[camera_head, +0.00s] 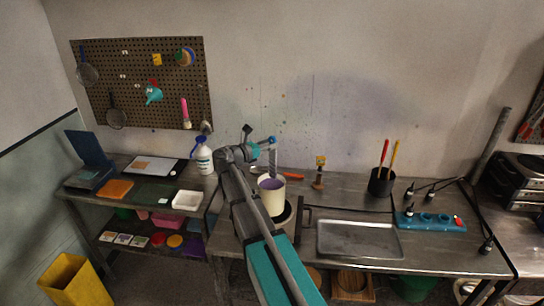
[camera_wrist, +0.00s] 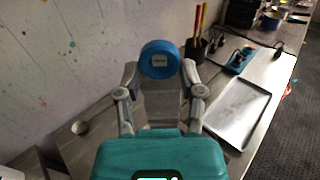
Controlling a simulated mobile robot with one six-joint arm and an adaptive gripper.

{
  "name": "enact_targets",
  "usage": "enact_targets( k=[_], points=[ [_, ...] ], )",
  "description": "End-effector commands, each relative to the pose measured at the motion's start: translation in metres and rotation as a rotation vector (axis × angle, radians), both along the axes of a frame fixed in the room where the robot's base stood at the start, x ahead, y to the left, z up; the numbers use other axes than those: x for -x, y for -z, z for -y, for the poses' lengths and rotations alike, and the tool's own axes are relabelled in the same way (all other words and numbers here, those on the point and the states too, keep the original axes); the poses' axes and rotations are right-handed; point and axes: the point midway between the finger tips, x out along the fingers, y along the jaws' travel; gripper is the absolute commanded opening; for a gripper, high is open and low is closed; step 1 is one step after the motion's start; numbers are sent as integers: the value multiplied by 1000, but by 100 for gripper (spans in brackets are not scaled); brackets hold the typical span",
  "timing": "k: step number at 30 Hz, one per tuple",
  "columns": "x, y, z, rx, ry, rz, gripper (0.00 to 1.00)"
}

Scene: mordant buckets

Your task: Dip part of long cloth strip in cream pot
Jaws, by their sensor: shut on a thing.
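The cream pot (camera_head: 272,199) stands on a dark round base on the bench, with purple liquid in its open top. I cannot tell whether that end touches the liquid. In the wrist view, the fingers (camera_wrist: 160,104) close around a grey piece with a blue round part (camera_wrist: 160,60) above it. The pot does not show clearly there.
A metal tray (camera_head: 360,240) lies right of the pot. A black holder (camera_head: 381,184) with red and yellow handles stands behind it. A spray bottle (camera_head: 203,158) is to the left.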

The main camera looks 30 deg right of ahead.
Motion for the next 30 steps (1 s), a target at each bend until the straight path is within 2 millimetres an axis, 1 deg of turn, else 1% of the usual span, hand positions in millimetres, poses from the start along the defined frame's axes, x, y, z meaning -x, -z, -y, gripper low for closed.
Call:
enact_targets(
  k=[5,15,19,23,30],
  points=[
    [0,-5,-1,0,0,0,12],
    [1,-34,-6,0,0,0,12],
    [2,-42,-7,1,0,0,12],
    [2,-46,-8,1,0,0,12],
    [2,-45,-9,1,0,0,12]
  ],
)
